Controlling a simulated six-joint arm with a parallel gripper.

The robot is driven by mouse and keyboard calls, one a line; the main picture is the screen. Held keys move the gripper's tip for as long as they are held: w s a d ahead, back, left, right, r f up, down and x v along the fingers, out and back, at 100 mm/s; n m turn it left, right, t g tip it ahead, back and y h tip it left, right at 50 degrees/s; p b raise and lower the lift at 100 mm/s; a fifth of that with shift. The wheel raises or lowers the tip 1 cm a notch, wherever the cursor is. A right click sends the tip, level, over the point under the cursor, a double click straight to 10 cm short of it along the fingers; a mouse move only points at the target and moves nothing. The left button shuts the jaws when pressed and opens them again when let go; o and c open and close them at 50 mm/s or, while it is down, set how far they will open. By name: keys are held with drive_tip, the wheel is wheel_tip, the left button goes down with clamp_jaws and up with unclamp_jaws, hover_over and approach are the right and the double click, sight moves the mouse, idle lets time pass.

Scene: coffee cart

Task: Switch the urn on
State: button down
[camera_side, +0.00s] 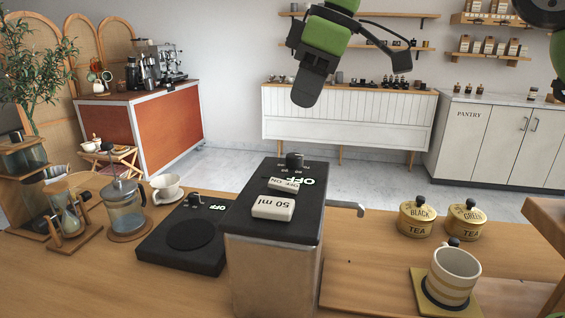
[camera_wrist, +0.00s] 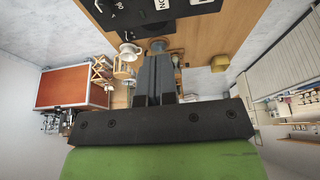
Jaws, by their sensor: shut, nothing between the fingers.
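The urn (camera_side: 273,262) is a box with a metal-looking body and a black top at the front middle of the counter in the side view. Its top carries a dark knob (camera_side: 294,160) at the far end, the word OFF beside it, a white OFF/ON block (camera_side: 284,184) and a white 50 ml block (camera_side: 272,208). A metal spout (camera_side: 348,207) sticks out on its right. My gripper (camera_side: 306,98) is above and beyond the urn, apart from it, its fingers together and empty. The closed fingers (camera_wrist: 155,75) point up the wrist view.
A black hot plate (camera_side: 160,250) marked OFF lies left of the urn. A cup and saucer (camera_side: 166,187), a French press (camera_side: 125,210) and an hourglass (camera_side: 66,212) stand farther left. Two tea tins (camera_side: 416,220) and a striped mug (camera_side: 452,276) stand right.

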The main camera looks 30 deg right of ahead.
sight(285, 182)
drive_tip(key=x, duration=1.2)
drive_tip(key=shift+s+d+f, duration=0.2)
drive_tip(key=shift+s+f, duration=0.05)
drive_tip(key=shift+w+a+f, duration=0.2)
drive_tip(key=shift+f, duration=0.3)
drive_tip(key=shift+s+d, duration=0.65)
